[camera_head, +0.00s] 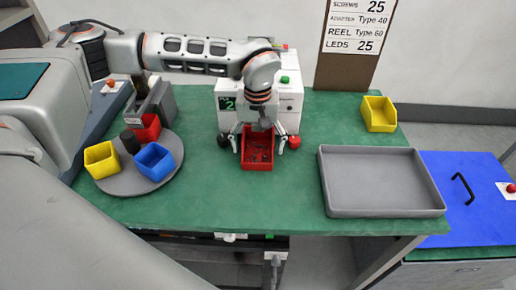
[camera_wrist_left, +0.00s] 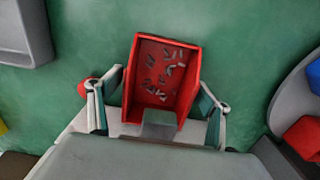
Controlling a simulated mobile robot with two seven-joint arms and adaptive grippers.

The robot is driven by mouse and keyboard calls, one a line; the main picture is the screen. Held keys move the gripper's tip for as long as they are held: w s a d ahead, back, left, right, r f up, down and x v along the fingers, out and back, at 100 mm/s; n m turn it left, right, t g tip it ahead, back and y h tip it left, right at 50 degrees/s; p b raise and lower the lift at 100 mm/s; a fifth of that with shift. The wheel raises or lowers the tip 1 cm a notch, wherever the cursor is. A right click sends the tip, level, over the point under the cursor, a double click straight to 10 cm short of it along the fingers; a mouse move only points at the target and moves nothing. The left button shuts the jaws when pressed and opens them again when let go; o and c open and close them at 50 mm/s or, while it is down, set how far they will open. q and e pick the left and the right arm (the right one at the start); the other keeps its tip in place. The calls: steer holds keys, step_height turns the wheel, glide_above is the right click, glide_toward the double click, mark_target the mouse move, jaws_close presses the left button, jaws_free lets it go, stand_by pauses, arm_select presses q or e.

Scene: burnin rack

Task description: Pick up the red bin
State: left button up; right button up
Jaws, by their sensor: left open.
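A red bin (camera_head: 257,158) stands on the green table in front of a white device. In the left wrist view the red bin (camera_wrist_left: 160,75) holds several small dark and grey pieces. My left gripper (camera_head: 257,143) is over the bin, pointing down. Its fingers are spread, one on each side of the bin; in the left wrist view the gripper (camera_wrist_left: 157,108) straddles the bin's near part. I cannot tell whether the fingers touch its walls. Another red bin (camera_head: 148,129) sits on the round grey tray at the left. My right gripper is not in view.
The round grey tray (camera_head: 125,187) also holds a yellow bin (camera_head: 101,160) and a blue bin (camera_head: 155,161). The white device (camera_head: 290,100) stands behind the gripper. A grey tray (camera_head: 380,211) and a yellow bin (camera_head: 379,113) are at the right. The front middle table is clear.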

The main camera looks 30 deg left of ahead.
arm_select(q)
steer(key=shift+f, duration=0.1)
steer(key=c, duration=1.3)
